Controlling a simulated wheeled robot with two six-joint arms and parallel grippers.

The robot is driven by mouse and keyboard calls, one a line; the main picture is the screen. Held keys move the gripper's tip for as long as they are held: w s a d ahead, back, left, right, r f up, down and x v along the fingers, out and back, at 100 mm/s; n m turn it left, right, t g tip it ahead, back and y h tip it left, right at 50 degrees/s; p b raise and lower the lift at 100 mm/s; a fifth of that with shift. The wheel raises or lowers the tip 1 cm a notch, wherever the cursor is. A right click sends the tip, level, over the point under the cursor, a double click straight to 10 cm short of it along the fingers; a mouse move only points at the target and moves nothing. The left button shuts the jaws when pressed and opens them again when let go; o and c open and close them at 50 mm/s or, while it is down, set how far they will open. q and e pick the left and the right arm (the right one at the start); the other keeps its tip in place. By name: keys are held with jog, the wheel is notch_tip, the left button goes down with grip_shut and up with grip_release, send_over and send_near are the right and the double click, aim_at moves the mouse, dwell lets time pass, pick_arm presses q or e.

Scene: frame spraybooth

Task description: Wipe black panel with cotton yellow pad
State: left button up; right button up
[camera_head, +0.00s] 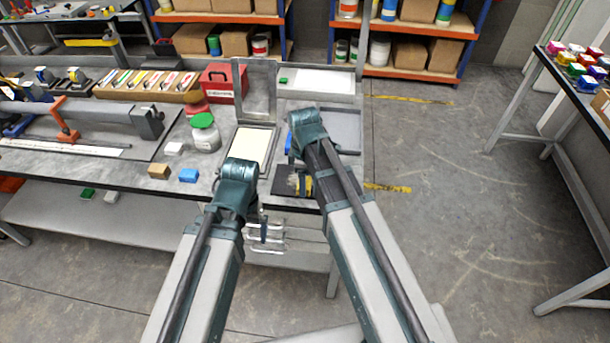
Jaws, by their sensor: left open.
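A black panel (284,180) lies flat at the front edge of the workbench, partly covered by my right arm. A yellow patch (297,184), probably the cotton pad, shows on or just above the panel, beside my right arm. Most of it is hidden, so I cannot tell whether it is held.
Drawer handles (265,240) stick out below.

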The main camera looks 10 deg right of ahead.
jog(key=shift+s+a, duration=0.2)
jog(key=shift+s, duration=0.35)
jog(key=shift+w, duration=0.1)
jog(key=shift+w+a, duration=0.25)
jog(key=shift+a, duration=0.5)
jog(key=shift+w+d, duration=0.35)
jog(key=shift+w, duration=0.55)
jog(key=shift+w+d, duration=0.3)
jog(key=shift+w, duration=0.6)
jog(key=shift+w+d, duration=0.35)
jog(key=shift+w, duration=0.6)
jog(key=shift+w+d, duration=0.3)
jog(key=shift+w, duration=0.6)
jog(key=shift+a, duration=0.1)
